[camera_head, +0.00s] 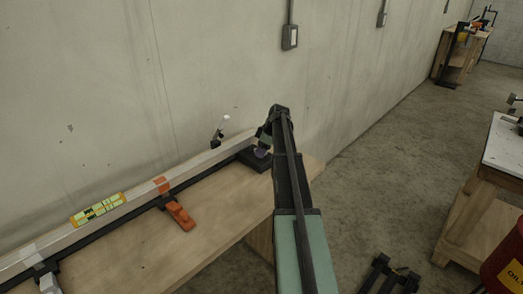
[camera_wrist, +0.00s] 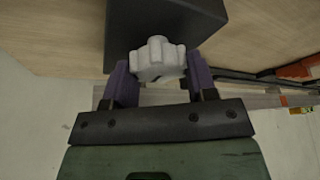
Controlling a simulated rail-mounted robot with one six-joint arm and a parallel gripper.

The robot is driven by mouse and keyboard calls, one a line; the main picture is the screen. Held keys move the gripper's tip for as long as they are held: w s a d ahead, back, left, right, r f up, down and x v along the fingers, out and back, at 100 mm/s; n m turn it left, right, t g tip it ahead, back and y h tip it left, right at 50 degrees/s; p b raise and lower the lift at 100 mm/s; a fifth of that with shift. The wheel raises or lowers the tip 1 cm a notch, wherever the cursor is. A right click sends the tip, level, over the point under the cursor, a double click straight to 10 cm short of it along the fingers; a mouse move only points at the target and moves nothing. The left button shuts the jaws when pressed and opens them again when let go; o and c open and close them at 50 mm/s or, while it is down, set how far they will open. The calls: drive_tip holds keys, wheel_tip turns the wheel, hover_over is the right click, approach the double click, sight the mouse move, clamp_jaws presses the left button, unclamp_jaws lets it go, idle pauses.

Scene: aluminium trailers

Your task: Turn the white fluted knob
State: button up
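The white fluted knob (camera_wrist: 158,60) is on a dark block (camera_wrist: 165,22) in the wrist view. My gripper (camera_wrist: 160,72) has its two purple fingers on the left and right sides of the knob. The finger pads are very close to the knob's edges, and I cannot tell whether they press on it. In the head view my gripper (camera_head: 262,152) is low over the dark block (camera_head: 252,160) at the bench's right end. The knob itself is hidden there behind my arm and gripper.
The wooden bench (camera_head: 150,262) holds a long metal rail, a yellow level (camera_head: 97,209) and an orange clamp (camera_head: 180,216). A small white-tipped lever (camera_head: 220,132) stands behind the block. The concrete wall is close behind.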

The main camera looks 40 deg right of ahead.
drive_tip(key=c, duration=0.4)
drive_tip(key=shift+o, duration=0.2)
drive_tip(key=shift+m, duration=0.3)
drive_tip(key=m+h, duration=0.1)
drive_tip(key=m, duration=0.1)
drive_tip(key=m+t, duration=0.1)
drive_tip(key=m, duration=0.2)
drive_tip(key=shift+s+a+h, duration=0.1)
drive_tip(key=shift+h, duration=0.3)
drive_tip(key=m+h, duration=0.1)
drive_tip(key=m, duration=0.2)
drive_tip(key=m+h, duration=0.1)
drive_tip(key=m, duration=0.2)
drive_tip(key=shift+m+h, duration=0.3)
drive_tip(key=m+h, duration=0.1)
drive_tip(key=m, duration=0.2)
drive_tip(key=m+g, duration=0.1)
drive_tip(key=m, duration=0.2)
drive_tip(key=shift+a+g+h, duration=0.1)
drive_tip(key=shift+g+h, duration=0.2)
drive_tip(key=shift+h, duration=0.1)
drive_tip(key=m+g, duration=0.1)
drive_tip(key=m, duration=0.2)
drive_tip(key=m+g+h, duration=0.1)
drive_tip(key=m, duration=0.2)
drive_tip(key=shift+w, duration=0.2)
drive_tip(key=shift+m, duration=0.4)
